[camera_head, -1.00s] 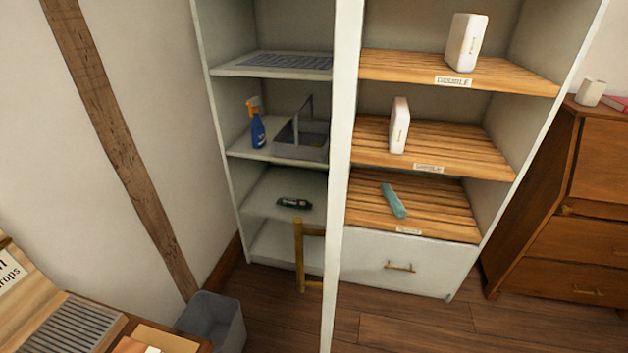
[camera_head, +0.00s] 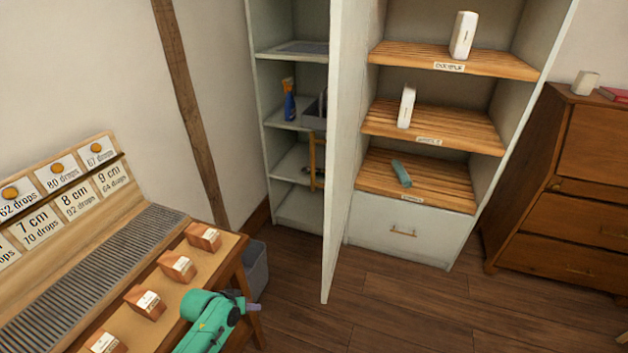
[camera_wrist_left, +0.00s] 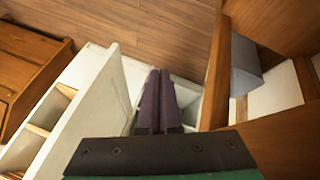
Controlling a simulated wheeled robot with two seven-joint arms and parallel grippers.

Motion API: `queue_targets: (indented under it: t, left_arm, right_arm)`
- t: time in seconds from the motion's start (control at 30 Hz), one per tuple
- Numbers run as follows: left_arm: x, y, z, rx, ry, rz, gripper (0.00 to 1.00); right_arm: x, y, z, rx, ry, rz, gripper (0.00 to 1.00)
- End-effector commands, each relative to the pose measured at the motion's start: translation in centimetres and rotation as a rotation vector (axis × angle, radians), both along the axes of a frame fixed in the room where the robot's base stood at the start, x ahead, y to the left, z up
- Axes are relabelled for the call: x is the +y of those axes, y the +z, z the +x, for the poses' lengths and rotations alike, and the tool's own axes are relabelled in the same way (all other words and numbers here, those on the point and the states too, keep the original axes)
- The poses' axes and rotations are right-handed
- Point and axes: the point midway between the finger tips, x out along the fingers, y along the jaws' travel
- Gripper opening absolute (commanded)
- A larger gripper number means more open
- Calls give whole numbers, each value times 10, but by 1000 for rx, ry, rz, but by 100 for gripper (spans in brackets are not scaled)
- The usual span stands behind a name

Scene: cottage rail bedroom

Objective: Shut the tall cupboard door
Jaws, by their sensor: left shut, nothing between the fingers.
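The tall cupboard (camera_head: 522,117) stands at the back, its pale door (camera_head: 343,150) open and jutting out toward me, seen nearly edge-on. A long brass handle (camera_head: 314,162) shows on the door's left side. The door partly hides the narrow left-hand shelves (camera_head: 297,178). My left gripper (camera_head: 253,307) is low at the front, left of the door and apart from it, by the workbench. In the left wrist view its purple fingers (camera_wrist_left: 159,105) are together and empty; the pale door (camera_wrist_left: 88,112) appears left of them. My right gripper is not in view.
A wooden workbench (camera_head: 235,262) with several small packets and a card rack fills the lower left. A grey bin (camera_head: 256,270) stands beside it. A brown bureau (camera_head: 560,190) is at the right. The wooden floor (camera_head: 400,310) right of the door is clear.

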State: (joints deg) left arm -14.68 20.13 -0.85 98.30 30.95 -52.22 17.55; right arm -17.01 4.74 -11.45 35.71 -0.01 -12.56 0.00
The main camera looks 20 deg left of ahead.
Motion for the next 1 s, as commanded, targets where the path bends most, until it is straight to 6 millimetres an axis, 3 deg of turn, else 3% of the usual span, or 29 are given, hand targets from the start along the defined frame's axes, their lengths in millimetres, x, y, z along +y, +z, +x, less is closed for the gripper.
queue_targets:
  t: [0.17,0.27,0.37,0.43,0.5,0.6,0.67,0.73,0.87,1.0]
  left_arm:
    - [-11,94,41,-102,10,-131,0]
    - [-13,161,71,-181,45,-270,0]
    - [-8,243,103,-269,104,-476,0]
    - [-5,315,120,-328,135,-652,0]
    - [-7,391,126,-367,141,-834,0]
    - [-12,476,118,-380,121,-1042,0]
    - [-16,505,112,-374,109,-1119,0]
    - [-19,521,109,-366,101,-1164,0]
    - [-27,526,116,-361,100,-1175,0]
    - [-45,530,136,-363,100,-1176,0]
  right_arm:
    - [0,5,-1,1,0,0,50]
    - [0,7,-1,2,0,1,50]
    - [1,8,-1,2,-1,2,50]
    - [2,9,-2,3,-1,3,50]
    - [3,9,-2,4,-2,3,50]
    - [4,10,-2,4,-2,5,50]
    - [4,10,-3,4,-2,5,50]
    - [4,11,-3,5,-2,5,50]
    - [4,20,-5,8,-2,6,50]
    - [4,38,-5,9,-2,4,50]
